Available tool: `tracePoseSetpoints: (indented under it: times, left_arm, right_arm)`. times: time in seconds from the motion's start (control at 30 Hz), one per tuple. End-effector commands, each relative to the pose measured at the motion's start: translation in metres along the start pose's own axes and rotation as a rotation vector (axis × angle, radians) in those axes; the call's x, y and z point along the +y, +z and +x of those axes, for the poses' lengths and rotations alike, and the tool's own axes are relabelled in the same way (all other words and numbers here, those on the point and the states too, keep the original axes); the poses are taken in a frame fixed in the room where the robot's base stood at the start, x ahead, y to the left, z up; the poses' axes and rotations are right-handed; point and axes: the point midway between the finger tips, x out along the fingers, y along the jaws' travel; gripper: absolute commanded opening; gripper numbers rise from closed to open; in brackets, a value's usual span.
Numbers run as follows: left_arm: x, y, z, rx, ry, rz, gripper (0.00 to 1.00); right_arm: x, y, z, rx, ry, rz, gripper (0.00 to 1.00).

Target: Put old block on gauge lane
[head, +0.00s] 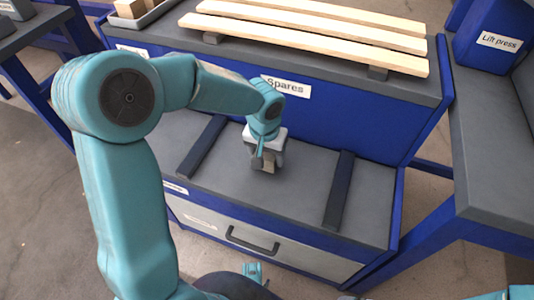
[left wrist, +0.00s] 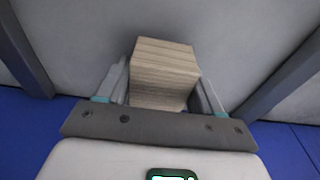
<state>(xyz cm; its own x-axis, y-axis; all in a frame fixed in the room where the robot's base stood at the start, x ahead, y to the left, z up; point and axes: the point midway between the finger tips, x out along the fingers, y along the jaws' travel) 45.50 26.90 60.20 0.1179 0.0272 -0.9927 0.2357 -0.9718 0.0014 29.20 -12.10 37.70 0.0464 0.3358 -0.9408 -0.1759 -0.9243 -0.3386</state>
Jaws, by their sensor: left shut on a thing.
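My left gripper (head: 266,160) is shut on a wooden block (left wrist: 163,70), with one finger on each side of it. In the left wrist view the block is pale and striped with grain, and it sticks out past the fingers. In the head view the gripper points down over the grey lower deck (head: 300,190), between two dark bars. I cannot tell whether the block touches the deck. No label that I can read marks the gauge lane. My right gripper is not in view.
A dark bar (head: 203,146) lies left of the gripper and another dark bar (head: 339,190) right of it. Behind is a raised blue ledge with a "Spares" label (head: 286,87) and pale slats (head: 310,38) on top. A tray (head: 150,18) with blocks stands at the back left.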

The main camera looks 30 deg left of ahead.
Motion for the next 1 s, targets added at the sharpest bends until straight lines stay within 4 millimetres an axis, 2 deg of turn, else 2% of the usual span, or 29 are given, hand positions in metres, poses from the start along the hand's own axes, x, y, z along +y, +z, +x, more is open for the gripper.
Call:
tracePoseSetpoints:
  times: [0.47, 0.5, 0.53, 0.57, 0.83, 1.0]
  left_arm:
    - [0.0, 0.001, 0.011, 0.0, 0.0, 0.0, 0.34]
    - [0.0, 0.001, 0.011, 0.0, 0.0, 0.0, 0.79]
    - [0.0, 0.001, 0.011, 0.0, 0.0, 0.0, 0.89]
    - [0.0, 0.001, 0.011, 0.0, 0.0, 0.0, 0.91]
    - [0.0, 0.001, 0.01, 0.0, 0.0, 0.0, 0.91]
    - [0.0, -0.001, -0.01, 0.001, 0.0, 0.0, 0.91]
  right_arm:
    - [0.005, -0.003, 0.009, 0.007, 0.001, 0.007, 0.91]
    - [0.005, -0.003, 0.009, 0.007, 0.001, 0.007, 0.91]
    - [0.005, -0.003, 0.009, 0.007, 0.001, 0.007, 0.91]
    - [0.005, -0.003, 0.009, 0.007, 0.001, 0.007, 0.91]
    - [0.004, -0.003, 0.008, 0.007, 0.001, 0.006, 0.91]
    - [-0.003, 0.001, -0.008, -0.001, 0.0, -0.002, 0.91]
